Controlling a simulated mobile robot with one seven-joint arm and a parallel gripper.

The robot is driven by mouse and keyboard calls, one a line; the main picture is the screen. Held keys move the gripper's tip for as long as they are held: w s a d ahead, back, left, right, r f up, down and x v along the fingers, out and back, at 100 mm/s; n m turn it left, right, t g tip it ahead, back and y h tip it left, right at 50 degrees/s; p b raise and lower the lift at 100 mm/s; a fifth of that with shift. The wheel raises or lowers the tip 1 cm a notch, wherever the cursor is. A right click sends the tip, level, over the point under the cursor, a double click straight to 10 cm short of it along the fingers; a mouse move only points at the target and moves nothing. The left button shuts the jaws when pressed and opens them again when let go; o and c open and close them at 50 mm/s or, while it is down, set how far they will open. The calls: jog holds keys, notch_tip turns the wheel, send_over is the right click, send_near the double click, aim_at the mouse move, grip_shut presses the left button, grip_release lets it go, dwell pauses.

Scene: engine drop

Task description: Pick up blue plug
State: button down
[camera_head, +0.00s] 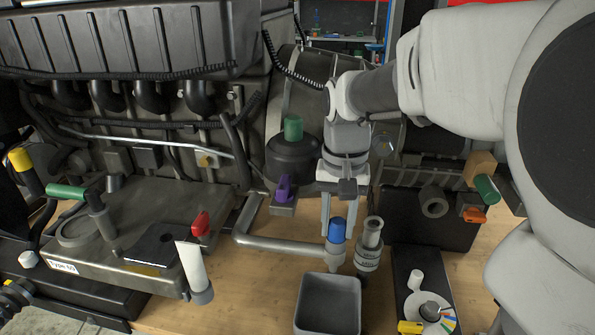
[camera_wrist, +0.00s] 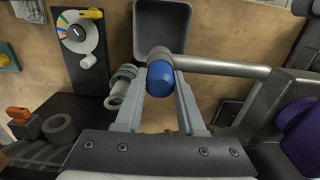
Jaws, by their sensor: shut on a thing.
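The blue plug (camera_head: 337,231) sits at the upturned end of a grey pipe, in the lower middle of the head view. It also shows in the wrist view (camera_wrist: 160,79), between the two fingers. My gripper (camera_head: 325,228) reaches down from above with its fingers at the plug. In the wrist view my gripper (camera_wrist: 160,100) has a finger on each side of the blue plug and is shut on it. The plug still appears to be at the pipe end; whether it is seated or loose cannot be told.
A grey open bin (camera_head: 328,305) stands just in front of the pipe. A grey metal fitting (camera_head: 370,245) stands close to the right of the plug. A black panel with a dial (camera_head: 425,300) lies at right. A purple plug (camera_head: 284,188) and red plug (camera_head: 201,224) are to the left.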

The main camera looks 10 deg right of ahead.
aim_at(342, 223)
jog(key=shift+r, duration=0.5)
jog(key=r, duration=0.2)
jog(key=s+r, duration=0.1)
jog(key=shift+d+r, duration=0.25)
jog(key=shift+r, duration=0.1)
jog(key=s+d+r, duration=0.4)
jog(key=s+r, duration=0.2)
jog(key=s, duration=0.3)
jog(key=shift+s+d+r, duration=0.15)
jog(key=shift+s+d, duration=0.15)
dwell(0.7)
